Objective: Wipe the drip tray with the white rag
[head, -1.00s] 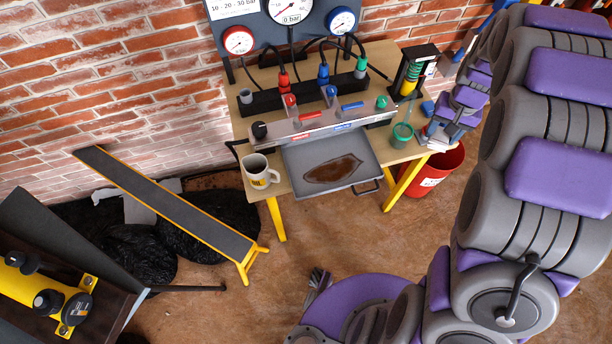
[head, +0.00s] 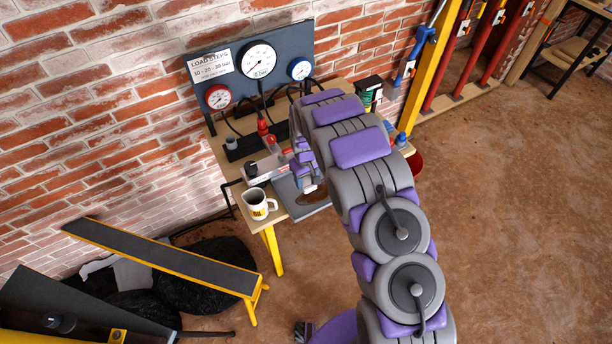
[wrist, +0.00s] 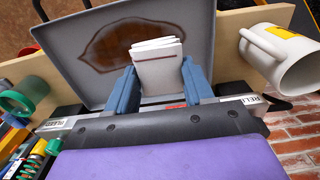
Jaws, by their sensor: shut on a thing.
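The grey drip tray (wrist: 197,30) fills the top of the wrist view, with a brown stain (wrist: 112,40) on its floor. My gripper (wrist: 160,80) is shut on the folded white rag (wrist: 158,66), held between its two blue fingers. The rag is in front of the tray's near part and hides some of the stain; I cannot tell whether it touches the tray floor. In the head view my gripper (head: 306,180) is over the tray (head: 314,209), and my arm hides most of the tray.
A white mug (head: 259,205) stands on the bench's left corner, close beside the tray, also in the wrist view (wrist: 280,58). The gauge panel (head: 245,70) rises behind. A green cup (wrist: 22,97) is on the tray's other side. A yellow-edged ramp (head: 165,255) lies left.

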